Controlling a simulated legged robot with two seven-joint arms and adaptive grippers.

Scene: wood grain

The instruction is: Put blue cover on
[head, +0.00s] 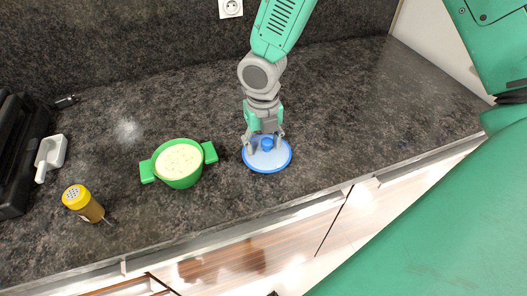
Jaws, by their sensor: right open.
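A blue-rimmed cover (276,163) with a pale, see-through middle and a blue knob (267,144) lies on the dark counter. My right gripper (265,147) is directly above the cover, pointing down, with its open fingers on either side of the knob. I cannot tell whether the fingers touch the knob. A green pot (181,183) with two side handles stands to the left of the cover, filled with something pale yellow, its top uncovered. My left gripper is not in view.
A yellow-capped shaker (84,203) stands left of the pot, near the front edge. A white holder (50,154) and a black appliance (14,150) are at the far left. The counter (370,110) is clear on the right. A wall socket (230,8) is behind.

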